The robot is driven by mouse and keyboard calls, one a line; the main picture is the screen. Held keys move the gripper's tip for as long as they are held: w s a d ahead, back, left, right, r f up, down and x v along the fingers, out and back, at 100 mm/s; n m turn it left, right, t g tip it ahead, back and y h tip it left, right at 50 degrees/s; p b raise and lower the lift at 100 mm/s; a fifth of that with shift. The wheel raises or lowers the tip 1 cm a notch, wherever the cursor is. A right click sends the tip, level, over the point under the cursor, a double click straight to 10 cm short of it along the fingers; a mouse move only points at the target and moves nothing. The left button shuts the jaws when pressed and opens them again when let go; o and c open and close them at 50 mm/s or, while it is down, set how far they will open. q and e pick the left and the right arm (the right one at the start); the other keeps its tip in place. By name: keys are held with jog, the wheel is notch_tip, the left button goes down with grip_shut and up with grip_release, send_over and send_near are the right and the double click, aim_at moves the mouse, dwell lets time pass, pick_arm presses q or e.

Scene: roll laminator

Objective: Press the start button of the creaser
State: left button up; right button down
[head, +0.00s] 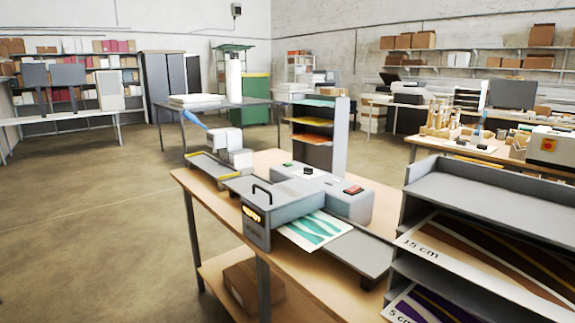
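A grey machine (330,193) stands on the wooden table in the middle of the head view. It has a black handle, a small lit orange display (252,213) on its near end, a small green spot (288,164), a dark knob (307,171) and a red part (353,190) on top. A printed green and white sheet (318,228) lies at its near side, over a grey tray. Behind it is a smaller device with a blue lever (192,119). I cannot tell for certain which is the creaser, or which part is its start button. Neither gripper is in view.
The wooden table (345,272) has little bare top, with a cardboard box below. A grey shelf unit (490,200) with large prints stands close at right. Another machine (550,147) with a red button on yellow stands behind it. Open floor lies at left.

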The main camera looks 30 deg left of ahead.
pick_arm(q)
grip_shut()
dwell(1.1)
